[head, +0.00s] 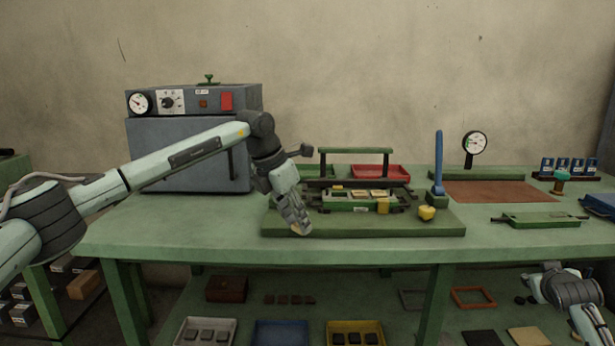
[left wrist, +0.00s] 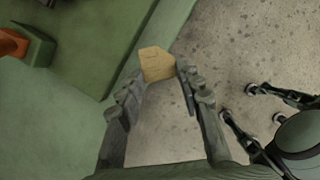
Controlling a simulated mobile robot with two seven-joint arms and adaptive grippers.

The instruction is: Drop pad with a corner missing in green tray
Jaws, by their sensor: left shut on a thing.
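My left gripper (head: 300,229) is shut on a tan pad (left wrist: 157,64). In the left wrist view the pad sits between the two fingertips and its outline shows a cut-off corner. In the head view only a small tan bit of the pad (head: 303,230) shows under the fingers, by the front left of the green base board (head: 400,229). A flat green tray-like piece with end handles (head: 535,219) lies on the right of the bench, well away from the gripper. My right arm (head: 570,290) is low at the right; its fingers are not clear.
A green fixture (head: 355,202) holding pale pads stands on the board, with a yellow knob (head: 427,212) and blue lever (head: 438,163) nearby. A red tray (head: 380,172) lies behind. A grey control box (head: 190,150) stands at left. Trays sit on the lower shelf.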

